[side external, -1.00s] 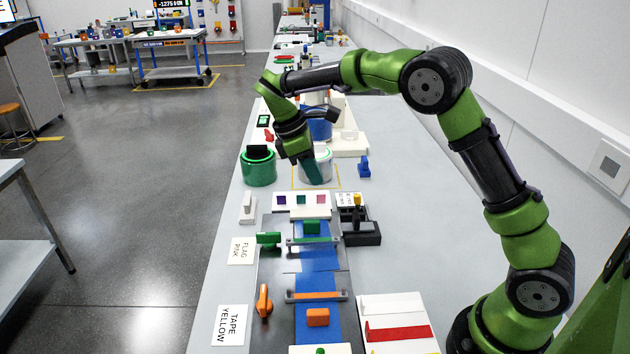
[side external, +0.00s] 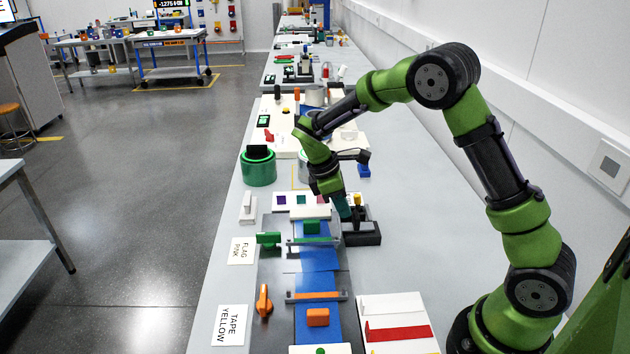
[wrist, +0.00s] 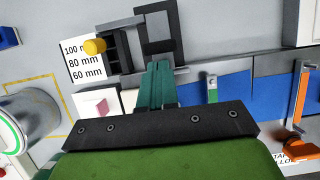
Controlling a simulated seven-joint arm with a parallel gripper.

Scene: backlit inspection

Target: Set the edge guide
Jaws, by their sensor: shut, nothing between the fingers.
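The edge guide appears to be the black slotted fixture (wrist: 116,52) with a yellow knob (wrist: 94,46). It sits beside a white card (wrist: 80,68) reading 100, 80 and 60 mm. In the side view, the black fixture (side external: 366,239) and its yellow knob (side external: 357,198) are right of the blue strip. A dark frame with a grey inset (wrist: 158,22) adjoins the slots. My gripper (side external: 344,214) points down at the fixture's near-left part, its teal fingers (wrist: 158,66) together and empty. The fingers hide part of the fixture; I cannot tell whether they touch it.
A blue strip (side external: 318,257) runs toward the camera, crossed by an orange-marked bar (side external: 317,296) and a green block (side external: 312,227). A white block with colored squares (side external: 300,203) stands at its far end. A green-rimmed can (side external: 258,168) is to the left.

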